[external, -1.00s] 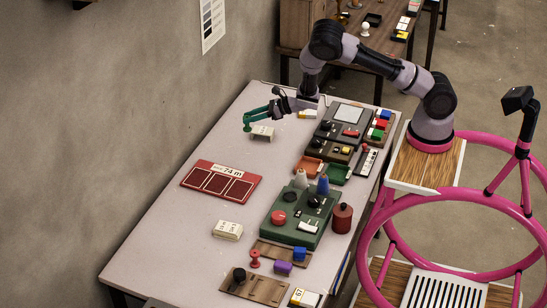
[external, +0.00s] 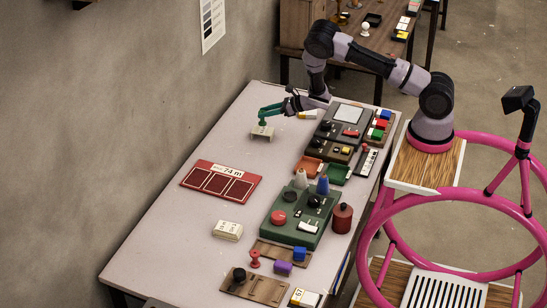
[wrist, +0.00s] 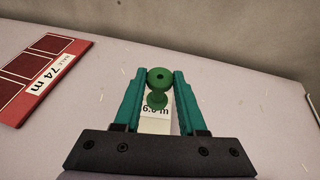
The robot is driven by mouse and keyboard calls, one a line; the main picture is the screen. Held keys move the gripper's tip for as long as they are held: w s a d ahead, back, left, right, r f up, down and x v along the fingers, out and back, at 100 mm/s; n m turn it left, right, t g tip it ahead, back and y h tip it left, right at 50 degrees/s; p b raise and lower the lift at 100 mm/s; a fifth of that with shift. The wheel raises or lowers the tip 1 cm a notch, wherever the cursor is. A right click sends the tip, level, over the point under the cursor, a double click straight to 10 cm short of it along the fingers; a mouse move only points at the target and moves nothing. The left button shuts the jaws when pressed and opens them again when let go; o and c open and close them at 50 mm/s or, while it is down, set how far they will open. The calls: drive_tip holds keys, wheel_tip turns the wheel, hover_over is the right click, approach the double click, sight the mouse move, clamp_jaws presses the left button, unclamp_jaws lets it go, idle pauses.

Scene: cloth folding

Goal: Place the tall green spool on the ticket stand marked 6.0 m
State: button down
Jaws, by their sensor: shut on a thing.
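The tall green spool (wrist: 158,80) is between the fingertips of my gripper (wrist: 158,84) in the wrist view, and the fingers are shut on it. Below and behind it is a pale ticket stand (wrist: 155,124) whose label reads 6.0 m, partly covered by the spool. In the external view my gripper (external: 266,114) is over this stand (external: 262,133) near the far end of the table, with the spool (external: 263,121) upright, just above or touching the stand's top; I cannot tell which.
A red board marked 74 m (external: 221,182) lies to the front left. Another pale stand (external: 228,230) is nearer. Green and dark consoles (external: 303,215), trays (external: 308,166) and a red canister (external: 342,217) fill the right side. The table around the 6.0 m stand is clear.

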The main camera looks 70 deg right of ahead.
drive_tip(key=shift+f, duration=1.35)
drive_tip(key=shift+f, duration=0.1)
drive_tip(key=shift+c, duration=2.4)
unclamp_jaws()
